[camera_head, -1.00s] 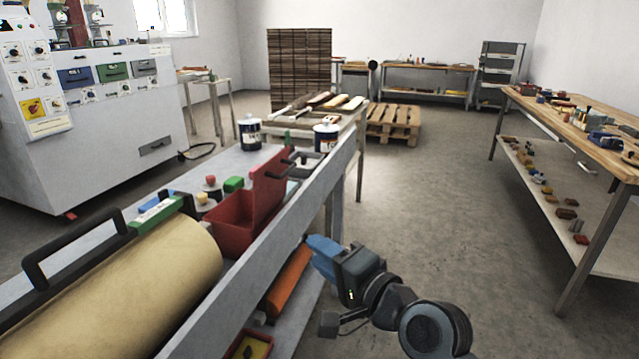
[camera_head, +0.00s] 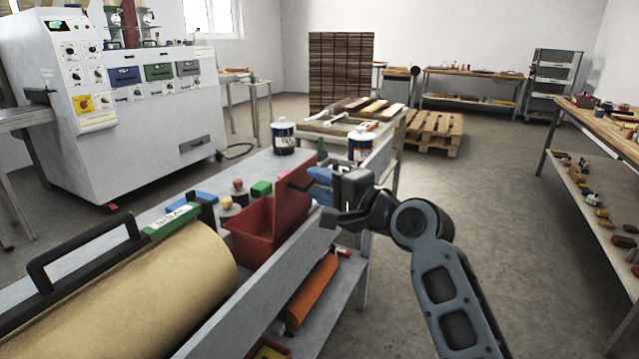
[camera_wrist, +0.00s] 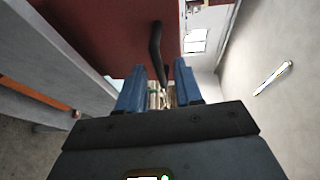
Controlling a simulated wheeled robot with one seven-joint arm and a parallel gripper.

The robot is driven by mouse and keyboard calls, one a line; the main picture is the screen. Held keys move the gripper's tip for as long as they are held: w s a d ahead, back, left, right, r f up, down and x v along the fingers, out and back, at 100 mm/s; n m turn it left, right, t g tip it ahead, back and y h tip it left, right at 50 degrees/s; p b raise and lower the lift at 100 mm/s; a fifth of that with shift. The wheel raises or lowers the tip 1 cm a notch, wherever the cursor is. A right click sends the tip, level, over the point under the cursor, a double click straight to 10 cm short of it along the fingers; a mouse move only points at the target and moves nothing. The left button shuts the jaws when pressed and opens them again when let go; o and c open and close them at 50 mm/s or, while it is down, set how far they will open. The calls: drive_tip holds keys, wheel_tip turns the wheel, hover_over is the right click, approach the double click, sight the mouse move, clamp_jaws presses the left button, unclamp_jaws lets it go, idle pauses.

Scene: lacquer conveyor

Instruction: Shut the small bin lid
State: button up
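The small red bin (camera_head: 250,238) sits on the grey bench, and its red lid (camera_head: 291,200) stands raised at its right side. A dark handle on the lid shows in the wrist view (camera_wrist: 155,50), in front of the lid's dark red face (camera_wrist: 100,30). My gripper (camera_head: 318,182) is just right of the lid, level with its upper part. In the wrist view, its two blue fingers (camera_wrist: 157,88) are apart, and the handle's end appears between or just beyond them. I cannot tell whether they touch it. Nothing is held.
A grey bench rail (camera_head: 290,270) runs beside the bin, below my gripper. A large tan roll (camera_head: 150,290) lies to the left. Two paint cans (camera_head: 283,138) stand behind the bin. An orange roll (camera_head: 312,290) lies on the lower shelf. Open floor is to the right.

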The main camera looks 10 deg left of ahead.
drive_tip(key=shift+w+a, duration=0.25)
drive_tip(key=shift+a, duration=0.05)
drive_tip(key=shift+c, duration=0.3)
clamp_jaws()
idle(1.0)
